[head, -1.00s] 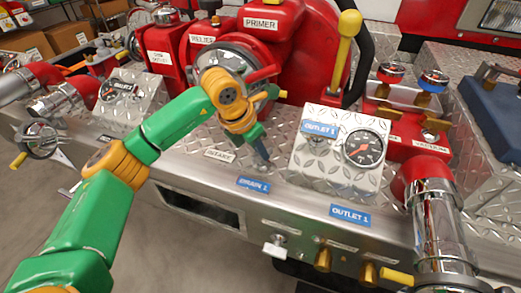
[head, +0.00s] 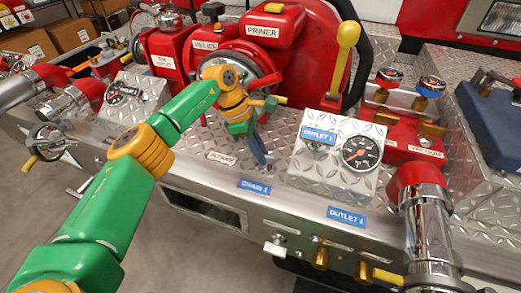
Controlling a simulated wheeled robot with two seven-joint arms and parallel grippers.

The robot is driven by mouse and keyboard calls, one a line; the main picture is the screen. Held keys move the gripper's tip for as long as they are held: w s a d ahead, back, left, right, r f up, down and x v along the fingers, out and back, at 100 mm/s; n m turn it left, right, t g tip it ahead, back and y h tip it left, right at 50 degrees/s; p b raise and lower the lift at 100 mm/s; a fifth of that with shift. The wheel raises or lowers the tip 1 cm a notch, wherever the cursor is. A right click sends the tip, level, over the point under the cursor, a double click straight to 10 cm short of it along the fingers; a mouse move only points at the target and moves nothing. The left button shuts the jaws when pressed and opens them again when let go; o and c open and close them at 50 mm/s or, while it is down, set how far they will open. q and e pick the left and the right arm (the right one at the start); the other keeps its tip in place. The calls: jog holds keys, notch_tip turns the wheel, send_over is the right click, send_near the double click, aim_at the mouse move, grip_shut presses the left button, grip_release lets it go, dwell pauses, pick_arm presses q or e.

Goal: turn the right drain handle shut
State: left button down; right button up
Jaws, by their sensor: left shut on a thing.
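My left gripper (head: 259,149) points down at the diamond-plate deck, just behind the blue "DRAIN 1" label (head: 254,187). Its blue fingers are close together, shut on the right drain handle. The fingers hide most of the handle, so I cannot make out its exact angle. My right gripper is not in view.
A gauge box (head: 336,155) stands close to the right of the gripper. The red primer housing (head: 270,32) and chrome intake are behind it. A chrome elbow pipe (head: 425,235) is at front right. A small silver T-handle (head: 274,246) sticks out of the front panel.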

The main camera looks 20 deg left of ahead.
pick_arm(q)
jog(key=shift+m, duration=0.7)
jog(key=shift+g, duration=0.3)
jog(key=c, duration=0.9)
grip_release()
jog(key=shift+r, duration=0.1)
jog(key=p+v, duration=0.1)
jog(key=v, duration=0.2)
jog(key=p+v, duration=0.1)
jog(key=v, duration=0.2)
jog(key=shift+w+d+p, duration=0.1)
jog(key=shift+d+p, duration=0.15)
jog(key=shift+p, duration=0.15)
jog(key=p, duration=0.3)
jog(key=shift+a+r, duration=0.4)
